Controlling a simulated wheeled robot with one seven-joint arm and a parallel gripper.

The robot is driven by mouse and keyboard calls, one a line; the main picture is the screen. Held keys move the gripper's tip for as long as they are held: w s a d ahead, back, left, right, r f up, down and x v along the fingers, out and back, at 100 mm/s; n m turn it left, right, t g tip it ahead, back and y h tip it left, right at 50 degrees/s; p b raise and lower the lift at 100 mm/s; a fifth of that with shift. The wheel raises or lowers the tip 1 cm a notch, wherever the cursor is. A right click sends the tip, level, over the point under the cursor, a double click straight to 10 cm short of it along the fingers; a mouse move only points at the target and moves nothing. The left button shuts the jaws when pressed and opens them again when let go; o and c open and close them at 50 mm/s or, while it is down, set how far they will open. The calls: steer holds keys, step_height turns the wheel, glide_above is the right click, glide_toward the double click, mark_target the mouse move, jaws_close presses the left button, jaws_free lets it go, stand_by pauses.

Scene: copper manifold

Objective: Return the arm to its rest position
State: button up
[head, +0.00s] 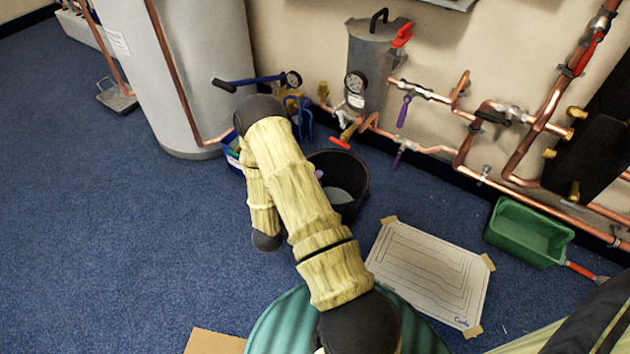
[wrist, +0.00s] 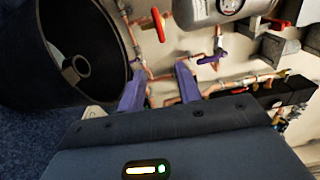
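My arm, with pale yellow ribbed covers, reaches forward from the bottom middle of the head view and bends down at its dark far joint. My gripper (wrist: 160,88) shows in the wrist view as two purple fingers, spread apart with nothing held between them. In the head view my arm hides most of the gripper. The fingers point toward the wall pipework, to the right of a black bucket (wrist: 104,20). That bucket (head: 352,203) stands on the floor just right of my arm in the head view.
A grey cylinder (head: 170,90) stands left of my arm. A grey vessel (head: 372,65) and copper pipes (head: 460,150) with valves line the wall. The blue carpet (head: 100,220) at left is clear.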

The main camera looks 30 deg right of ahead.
steer(key=shift+d, duration=0.1)
stand_by(0.3)
steer(key=w+a+r+n+t+y+p, duration=0.1)
steer(key=w+a+r+n+y+p, duration=0.3)
steer(key=a+r+n+y, duration=0.3)
steer(key=w+a+r+n+t+y+p, duration=0.1)
steer(key=w+a+r+n+y+p, duration=0.35)
steer(key=r+n, duration=0.35)
steer(key=s+a+r+n+g+y+p, duration=0.3)
steer(key=s+r+n+p, duration=0.1)
steer(key=s+r+n, duration=0.45)
steer(key=s+a+r+n+g+y+p, duration=0.2)
steer(key=s+a+r+n+g+p, duration=0.15)
steer(key=s+r+n, duration=0.55)
steer(key=w+p+v, duration=0.3)
steer(key=p+v, duration=1.5)
steer(key=p, duration=0.1)
steer(key=w+r+p+v, duration=0.1)
steer(key=w+p+v, duration=0.2)
steer(key=p+v, duration=1.6)
steer(key=shift+r, duration=0.45)
steer(key=shift+w+m, duration=0.15)
steer(key=shift+m, duration=0.1)
